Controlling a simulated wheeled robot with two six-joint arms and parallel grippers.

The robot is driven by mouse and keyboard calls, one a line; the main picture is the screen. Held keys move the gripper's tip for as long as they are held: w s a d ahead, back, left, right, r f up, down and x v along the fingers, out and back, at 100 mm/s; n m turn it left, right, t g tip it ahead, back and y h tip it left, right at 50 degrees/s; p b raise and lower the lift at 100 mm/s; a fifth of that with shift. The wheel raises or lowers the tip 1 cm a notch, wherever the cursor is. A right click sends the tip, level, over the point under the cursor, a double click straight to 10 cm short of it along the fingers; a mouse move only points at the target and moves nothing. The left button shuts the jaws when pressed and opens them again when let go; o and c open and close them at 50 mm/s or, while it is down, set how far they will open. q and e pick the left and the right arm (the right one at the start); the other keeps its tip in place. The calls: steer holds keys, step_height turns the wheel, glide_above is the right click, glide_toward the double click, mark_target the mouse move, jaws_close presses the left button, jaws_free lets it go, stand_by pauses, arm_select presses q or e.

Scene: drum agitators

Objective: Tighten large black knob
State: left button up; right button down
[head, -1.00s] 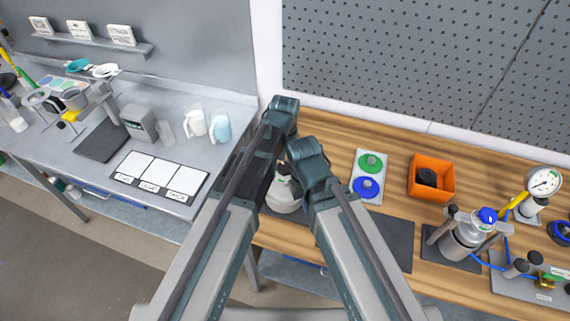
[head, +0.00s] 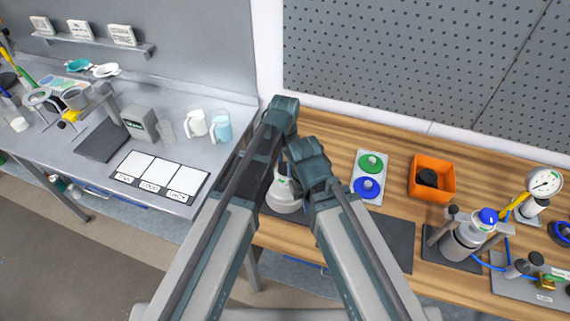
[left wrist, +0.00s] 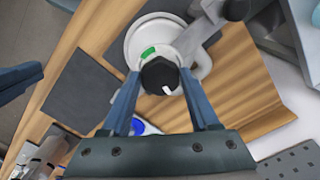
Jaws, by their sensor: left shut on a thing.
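The large black knob (left wrist: 160,75) sits on top of a white round vessel (left wrist: 150,45) with a green mark beside the knob. A white pointer mark shows on the knob. My left gripper (left wrist: 160,78) is shut on the knob, one blue finger on each side. In the head view the white vessel (head: 286,197) shows between my two arms, and the knob is hidden there. My right arm comes in beside it; its gripper is not visible.
A panel with green and blue discs (head: 369,177), an orange bin (head: 432,179) with a black part inside, and a clamped bottle (head: 463,239) stand to the right on the wooden bench. A dark mat (head: 392,240) lies bare. A grey bench with mugs is at left.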

arm_select(q)
steer(key=m, duration=0.4)
steer(key=shift+w+m, duration=0.1)
steer(key=shift+m, duration=0.2)
steer(key=m, duration=1)
steer(key=shift+w, duration=0.1)
steer(key=m, duration=0.4)
steer(key=shift+m, duration=0.3)
steer(key=o, duration=1.4)
steer(key=shift+r, duration=0.1)
